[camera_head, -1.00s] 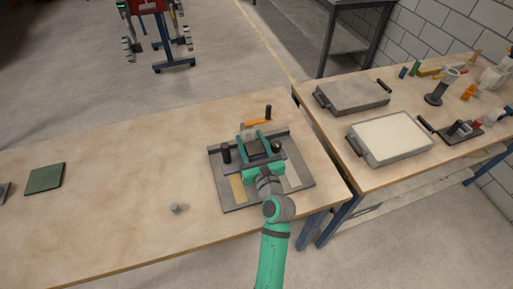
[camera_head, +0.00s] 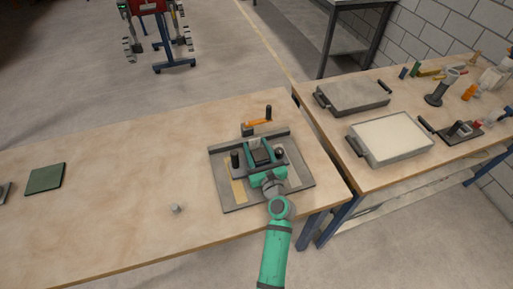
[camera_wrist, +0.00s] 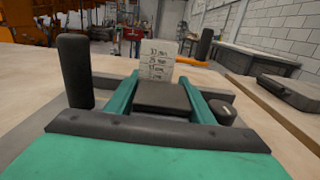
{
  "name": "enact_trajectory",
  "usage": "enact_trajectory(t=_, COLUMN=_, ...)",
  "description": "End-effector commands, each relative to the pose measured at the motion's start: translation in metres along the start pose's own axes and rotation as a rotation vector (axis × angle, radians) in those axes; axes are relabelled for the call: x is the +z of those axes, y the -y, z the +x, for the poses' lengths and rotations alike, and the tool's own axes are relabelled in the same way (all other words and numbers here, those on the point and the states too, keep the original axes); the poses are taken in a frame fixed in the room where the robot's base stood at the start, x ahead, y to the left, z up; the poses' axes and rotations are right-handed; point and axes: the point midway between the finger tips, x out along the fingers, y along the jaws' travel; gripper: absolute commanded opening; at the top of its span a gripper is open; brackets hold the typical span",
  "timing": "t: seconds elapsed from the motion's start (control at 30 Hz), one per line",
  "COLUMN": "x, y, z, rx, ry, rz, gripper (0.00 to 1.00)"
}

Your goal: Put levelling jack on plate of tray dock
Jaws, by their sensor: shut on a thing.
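My gripper (camera_head: 262,155) is shut on the levelling jack (camera_wrist: 168,97), whose dark block-like top shows between the teal fingers in the wrist view. A black post (camera_head: 235,160) on its left and a dark knob (camera_head: 280,152) on its right seem to belong to it. The tray dock's grey plate (camera_head: 298,182) lies on the near table, with a dark bar (camera_head: 222,147) along its far edge. The jack is over the plate; I cannot tell whether it touches. Its underside is hidden. A white card with mm markings (camera_wrist: 158,60) stands behind the fingers.
An orange lever with a black handle (camera_head: 258,122) is just beyond the dock. A green square (camera_head: 45,178) and a small grey piece (camera_head: 177,208) lie on the table's left part. The right table holds a grey tray (camera_head: 355,95), a white-filled tray (camera_head: 392,137) and several small items.

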Motion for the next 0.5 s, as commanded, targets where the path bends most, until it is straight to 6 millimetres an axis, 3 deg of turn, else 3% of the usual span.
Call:
enact_trajectory(t=0.17, x=-0.0011, y=0.0001, z=0.0002, rx=0.000, ry=0.002, rz=0.000, gripper=0.09)
enact_trajectory(t=0.2, x=-0.0026, y=-0.0001, z=0.0000, rx=0.000, ry=0.000, rz=0.000, gripper=0.53)
enact_trajectory(t=0.27, x=-0.0025, y=-0.0001, z=0.0000, rx=0.000, ry=0.000, rz=0.000, gripper=0.67)
enact_trajectory(t=0.5, x=-0.0023, y=0.0002, z=-0.0001, rx=0.000, ry=0.000, rz=0.000, gripper=0.67)
